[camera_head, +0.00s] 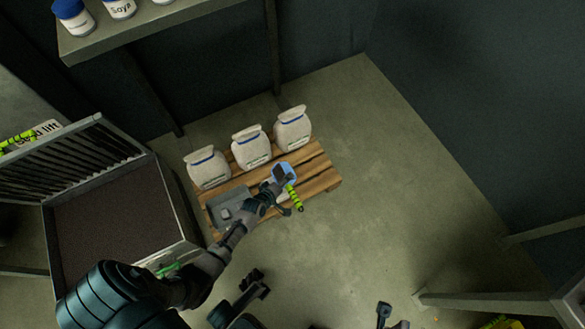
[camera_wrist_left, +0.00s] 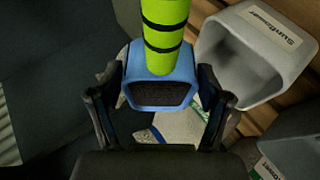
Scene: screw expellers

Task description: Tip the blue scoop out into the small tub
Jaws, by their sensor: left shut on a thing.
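My left gripper (camera_wrist_left: 163,105) is shut on the blue scoop (camera_wrist_left: 158,75), with a finger on either side of it. The scoop's green handle with black bands (camera_wrist_left: 165,30) runs up in the wrist view, and dark speckled material shows in its mouth. A pale grey tub labelled Sunflower (camera_wrist_left: 222,62) is beside the scoop on the right, apart in the picture; its visible inside is pale. In the head view the blue scoop (camera_head: 287,168) is over the right part of the pallet.
The wooden pallet (camera_head: 318,183) bears three white sacks (camera_head: 251,148) along its back and a grey container (camera_head: 226,196) at front left. A large dark-filled bin (camera_head: 115,225) stands left. A shelf with jars (camera_head: 120,8) is at upper left. Floor right of the pallet is clear.

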